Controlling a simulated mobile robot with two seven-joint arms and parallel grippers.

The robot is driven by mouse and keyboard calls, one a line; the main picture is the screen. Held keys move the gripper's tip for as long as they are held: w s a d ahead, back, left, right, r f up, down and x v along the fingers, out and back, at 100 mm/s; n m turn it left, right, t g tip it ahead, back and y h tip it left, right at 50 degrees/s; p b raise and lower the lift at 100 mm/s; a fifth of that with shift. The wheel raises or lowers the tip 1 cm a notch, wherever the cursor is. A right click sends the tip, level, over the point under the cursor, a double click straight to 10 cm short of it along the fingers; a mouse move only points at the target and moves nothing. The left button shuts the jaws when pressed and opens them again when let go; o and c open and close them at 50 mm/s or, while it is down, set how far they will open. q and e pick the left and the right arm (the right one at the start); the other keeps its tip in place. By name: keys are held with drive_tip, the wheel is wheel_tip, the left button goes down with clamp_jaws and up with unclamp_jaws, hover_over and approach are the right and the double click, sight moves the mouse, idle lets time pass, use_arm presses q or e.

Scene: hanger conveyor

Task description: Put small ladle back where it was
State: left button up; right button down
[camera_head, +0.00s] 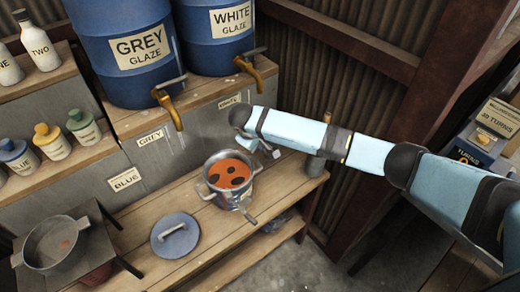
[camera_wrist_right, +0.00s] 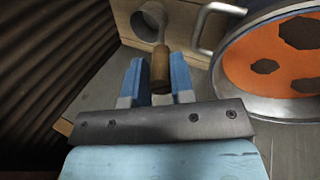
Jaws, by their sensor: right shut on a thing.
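My right gripper (camera_wrist_right: 158,75) is shut on a short wooden handle (camera_wrist_right: 160,68), which I take to be the small ladle's, between its two blue fingers. A round grey metal cup (camera_wrist_right: 148,18) shows just beyond the handle; I cannot tell whether they are joined. In the head view my right gripper (camera_head: 265,150) is small and partly hidden by its wrist, just right of a pot of orange glaze with dark patches (camera_head: 230,174). The pot also shows at the right of the wrist view (camera_wrist_right: 280,55). My left gripper is not in view.
A blue lid (camera_head: 175,236) lies on the wooden bench (camera_head: 215,240) left of the pot. A dark cylinder (camera_head: 320,162) stands at the bench's right end. Grey (camera_head: 120,50) and white (camera_head: 215,35) glaze barrels with taps stand behind. A grey pan (camera_head: 55,245) is at lower left.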

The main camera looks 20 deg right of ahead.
wheel_tip(320, 180, down, 4)
drive_tip(key=shift+r, duration=0.15)
drive_tip(key=c, duration=1)
unclamp_jaws()
drive_tip(key=v, duration=1.2)
